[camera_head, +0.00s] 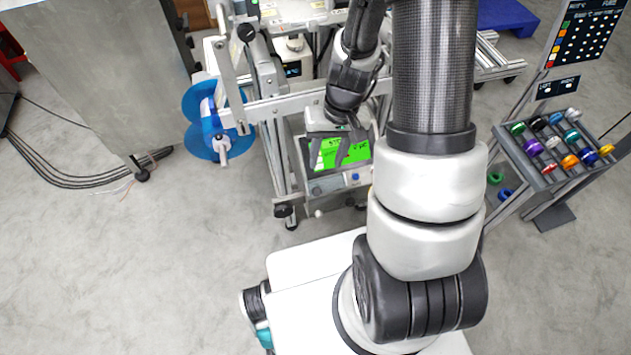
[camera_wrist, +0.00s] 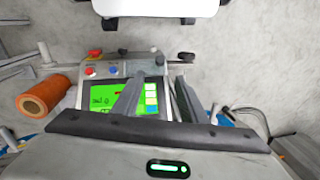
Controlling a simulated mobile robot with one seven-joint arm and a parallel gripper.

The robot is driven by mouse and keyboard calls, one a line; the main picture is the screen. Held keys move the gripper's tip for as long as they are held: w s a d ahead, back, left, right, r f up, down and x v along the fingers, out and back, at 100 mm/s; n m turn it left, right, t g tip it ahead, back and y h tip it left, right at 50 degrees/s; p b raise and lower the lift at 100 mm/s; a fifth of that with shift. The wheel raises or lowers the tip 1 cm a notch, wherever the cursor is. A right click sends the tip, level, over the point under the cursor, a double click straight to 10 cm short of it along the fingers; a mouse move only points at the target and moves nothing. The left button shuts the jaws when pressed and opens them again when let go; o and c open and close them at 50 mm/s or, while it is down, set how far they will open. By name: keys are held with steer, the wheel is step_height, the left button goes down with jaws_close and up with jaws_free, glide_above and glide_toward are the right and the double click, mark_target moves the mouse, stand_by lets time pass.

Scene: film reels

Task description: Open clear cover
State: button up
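I cannot make out a clear cover for certain in either view. The machine's control panel with a bright green screen (camera_head: 343,151) stands below the arm. It also shows in the wrist view (camera_wrist: 103,96). My gripper (camera_head: 328,160) is above this screen, pointing down. In the wrist view my gripper (camera_wrist: 158,84) has its two dark fingers apart, with nothing seen between them except the panel behind. The fingers hide part of the screen. Whether they touch anything is unclear.
A metal frame (camera_head: 265,110) surrounds the panel. A blue reel (camera_head: 203,140) hangs at its left. A rack of coloured spools (camera_head: 556,146) stands at right. An orange roll (camera_wrist: 46,95) lies left in the wrist view. The floor (camera_head: 130,260) at front left is free.

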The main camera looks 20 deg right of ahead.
mark_target(317, 192)
steer(key=f+b, duration=0.1)
steer(key=f, duration=0.3)
steer(key=a+f+b, duration=0.1)
steer(key=f, duration=0.4)
steer(key=a+f+b, duration=0.1)
steer(key=f+b, duration=0.1)
steer(key=f, duration=0.3)
steer(key=shift+w+f, duration=0.1)
steer(key=shift+w, duration=0.1)
jaws_close()
